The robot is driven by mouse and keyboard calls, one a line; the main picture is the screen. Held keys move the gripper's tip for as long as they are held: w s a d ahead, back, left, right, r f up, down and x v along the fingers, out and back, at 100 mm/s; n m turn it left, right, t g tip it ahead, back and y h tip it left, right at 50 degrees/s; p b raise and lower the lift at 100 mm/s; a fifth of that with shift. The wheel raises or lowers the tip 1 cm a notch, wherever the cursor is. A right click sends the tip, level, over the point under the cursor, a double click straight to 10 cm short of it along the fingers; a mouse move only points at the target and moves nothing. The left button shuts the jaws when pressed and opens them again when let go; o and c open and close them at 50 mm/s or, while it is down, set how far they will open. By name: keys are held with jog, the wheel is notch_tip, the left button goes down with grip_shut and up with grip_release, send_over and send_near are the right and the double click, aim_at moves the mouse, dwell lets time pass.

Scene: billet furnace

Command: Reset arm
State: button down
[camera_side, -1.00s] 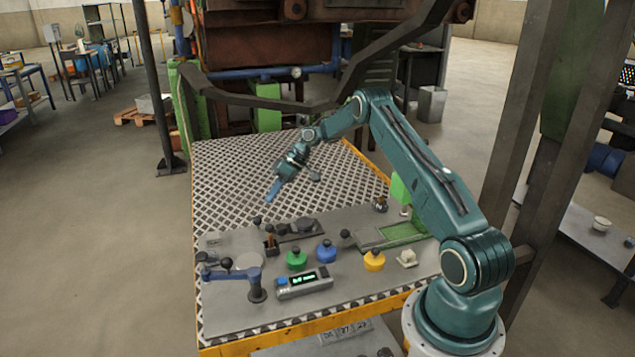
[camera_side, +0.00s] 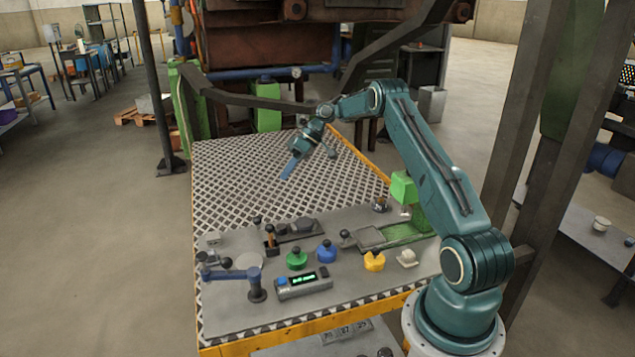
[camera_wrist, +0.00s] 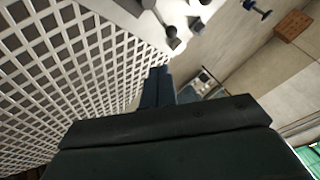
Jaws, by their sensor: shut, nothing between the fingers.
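My gripper (camera_side: 289,171) is in the air above the patterned metal table top (camera_side: 240,180), behind the row of devices at the table's front. Its blue fingers are together with nothing between them, pointing down and to the left. In the wrist view the closed fingers (camera_wrist: 158,85) stick out past the dark gripper body, with the patterned table top on the left. My gripper touches nothing that I can see.
On the grey plate stand a green knob (camera_side: 297,260), a blue knob (camera_side: 326,251), a yellow knob (camera_side: 374,261), a display box (camera_side: 303,283) and a blue lever (camera_side: 236,274). A green device (camera_side: 404,188) stands near my arm. A dark post (camera_side: 157,90) rises behind left.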

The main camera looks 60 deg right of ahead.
jog(key=shift+r, duration=0.1)
jog(key=a+r+h, duration=0.2)
jog(key=a+r, duration=0.9)
jog(key=r, duration=0.2)
jog(key=s+a+r+m+h, duration=0.1)
jog(key=s+a+r, duration=0.2)
jog(key=a+r, duration=0.15)
jog(key=s+a+r+h, duration=0.1)
jog(key=s+a+r, duration=0.25)
jog(key=a, duration=0.25)
jog(key=s+a+r+h, duration=0.1)
jog(key=s+a, duration=0.3)
jog(key=s, duration=0.2)
jog(key=s+a+r, duration=0.1)
jog(key=s+a, duration=0.2)
jog(key=s, duration=0.3)
jog(key=s+a+f+m+t+h, duration=0.1)
jog(key=s+f, duration=0.3)
jog(key=s, duration=1)
jog(key=shift+a+h, duration=0.25)
jog(key=shift+h, duration=0.05)
